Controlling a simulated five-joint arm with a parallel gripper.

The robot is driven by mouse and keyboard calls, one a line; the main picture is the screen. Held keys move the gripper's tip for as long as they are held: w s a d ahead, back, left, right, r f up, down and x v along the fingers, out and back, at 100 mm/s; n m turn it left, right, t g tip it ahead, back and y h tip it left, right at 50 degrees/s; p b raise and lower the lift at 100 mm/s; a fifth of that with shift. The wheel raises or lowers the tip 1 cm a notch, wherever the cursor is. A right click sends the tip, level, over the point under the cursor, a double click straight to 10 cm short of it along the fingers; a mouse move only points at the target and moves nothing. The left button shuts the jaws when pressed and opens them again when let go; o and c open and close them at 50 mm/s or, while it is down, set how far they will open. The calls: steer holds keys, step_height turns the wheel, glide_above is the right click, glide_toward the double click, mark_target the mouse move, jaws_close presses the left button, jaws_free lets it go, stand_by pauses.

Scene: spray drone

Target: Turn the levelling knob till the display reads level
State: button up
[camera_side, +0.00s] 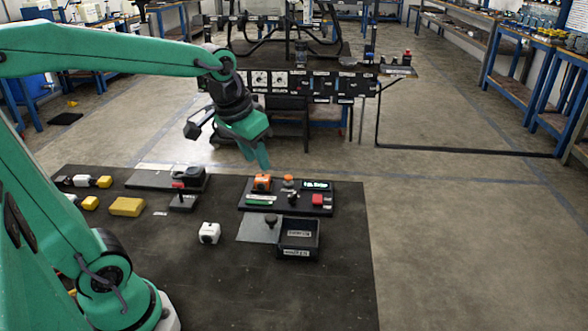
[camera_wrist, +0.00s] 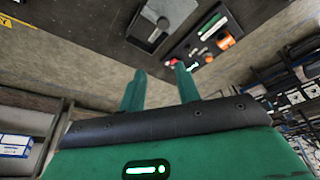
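A black control panel (camera_side: 285,209) lies on the dark mat. At its back right a small display (camera_side: 316,184) shows green text too small to read. The panel carries an orange block (camera_side: 261,183), a small orange-topped knob (camera_side: 288,181), a dark round knob (camera_side: 292,197) and a red button (camera_side: 317,200). I cannot tell which one is the levelling knob. My gripper (camera_side: 262,163) hangs above and behind the panel's left end, apart from it. In the wrist view my gripper (camera_wrist: 160,76) is open and empty, with the panel (camera_wrist: 190,36) beyond its fingers.
A black bin (camera_side: 299,250) and a grey plate with a dark knob (camera_side: 271,220) stand before the panel. A white block (camera_side: 209,233) and a red-topped lever (camera_side: 182,198) are left of it. Yellow blocks lie farther left. The mat's front right is clear.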

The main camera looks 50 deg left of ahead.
steer(key=w+a+f+n+g, duration=0.1)
steer(key=w+a+f, duration=0.15)
steer(key=w, duration=0.25)
steer(key=w+a+f+g, duration=0.1)
steer(key=w+a+f, duration=0.15)
steer(key=w, duration=0.35)
steer(key=n+g, duration=0.1)
steer(key=g, duration=0.1)
glide_above(293, 194)
steer(key=f, duration=0.9)
steer(key=shift+s+d+f, duration=0.1)
steer(key=shift+s+f, duration=0.1)
steer(key=shift+f, duration=0.1)
steer(key=shift+w+f, duration=0.2)
steer(key=shift+f, duration=0.15)
steer(key=shift+f, duration=0.1)
steer(key=shift+f, duration=3.8)
jaws_close()
